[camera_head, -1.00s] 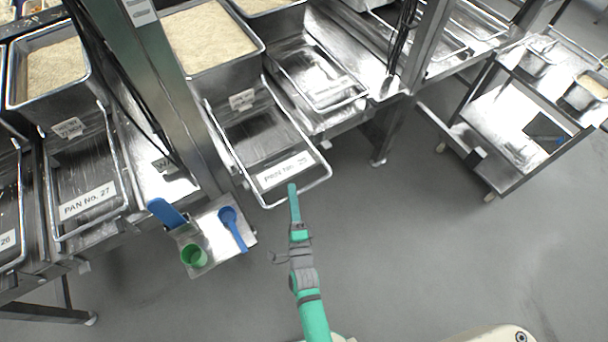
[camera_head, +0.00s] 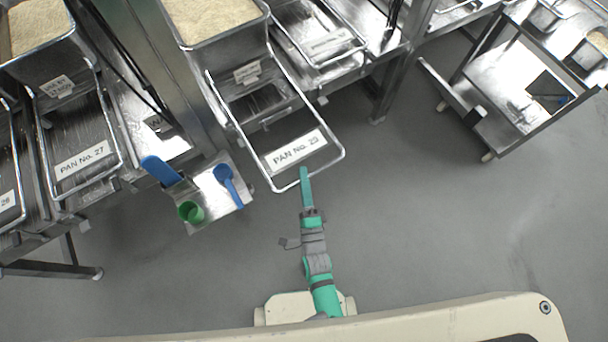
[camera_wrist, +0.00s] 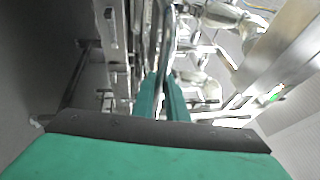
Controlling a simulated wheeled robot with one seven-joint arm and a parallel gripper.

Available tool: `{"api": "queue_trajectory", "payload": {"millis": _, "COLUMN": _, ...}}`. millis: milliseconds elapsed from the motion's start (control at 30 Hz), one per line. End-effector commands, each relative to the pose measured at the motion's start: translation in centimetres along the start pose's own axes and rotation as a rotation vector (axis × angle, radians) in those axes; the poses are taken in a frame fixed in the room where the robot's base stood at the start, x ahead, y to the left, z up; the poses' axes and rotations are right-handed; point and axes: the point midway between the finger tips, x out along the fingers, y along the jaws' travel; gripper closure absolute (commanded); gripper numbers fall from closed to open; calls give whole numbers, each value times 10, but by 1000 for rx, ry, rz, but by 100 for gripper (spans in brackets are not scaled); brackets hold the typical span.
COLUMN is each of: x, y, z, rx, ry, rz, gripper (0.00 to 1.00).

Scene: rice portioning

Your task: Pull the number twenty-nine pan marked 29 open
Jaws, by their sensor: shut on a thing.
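The pan whose label reads PAN No. 29 (camera_head: 297,152) is a metal bin of pale grain (camera_head: 215,18) with a wire-framed front carrying the label. Its frame reaches out past the neighbouring pans over the floor. My gripper (camera_head: 305,176) is at the near edge of that wire frame, shut on the wire rim (camera_head: 326,171). In the wrist view, my green fingers (camera_wrist: 162,100) close around a thin metal bar (camera_wrist: 168,45). The exact contact is small in the head view.
PAN No. 27 (camera_head: 82,158) stands to the left beyond a metal post. A small shelf (camera_head: 217,212) holds a blue scoop (camera_head: 228,182), a blue item (camera_head: 161,171) and a green cup (camera_head: 190,212). A metal cart (camera_head: 490,110) stands right. Open grey floor lies between.

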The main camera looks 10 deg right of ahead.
Motion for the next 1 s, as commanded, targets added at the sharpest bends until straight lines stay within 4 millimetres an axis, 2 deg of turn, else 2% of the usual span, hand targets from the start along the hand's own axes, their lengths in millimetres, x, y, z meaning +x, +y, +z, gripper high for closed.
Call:
{"api": "queue_trajectory", "payload": {"millis": 67, "x": -1, "y": 1, "z": -1, "rx": 0, "ry": 2, "rz": 3, "gripper": 100}}
{"api": "queue_trajectory", "payload": {"millis": 100, "x": -1, "y": 1, "z": -1, "rx": 0, "ry": 2, "rz": 3, "gripper": 80}}
{"api": "queue_trajectory", "payload": {"millis": 167, "x": 0, "y": 1, "z": -1, "rx": 0, "ry": 2, "rz": 3, "gripper": 69}}
{"api": "queue_trajectory", "payload": {"millis": 433, "x": 0, "y": 0, "z": -1, "rx": 0, "ry": 2, "rz": 1, "gripper": 69}}
{"api": "queue_trajectory", "payload": {"millis": 567, "x": -7, "y": 1, "z": -1, "rx": 0, "ry": 2, "rz": 3, "gripper": 69}}
{"api": "queue_trajectory", "payload": {"millis": 667, "x": -20, "y": 1, "z": -1, "rx": -1, "ry": 1, "rz": 4, "gripper": 69}}
{"api": "queue_trajectory", "payload": {"millis": 1000, "x": -82, "y": 1, "z": -2, "rx": -1, "ry": 5, "rz": 4, "gripper": 69}}
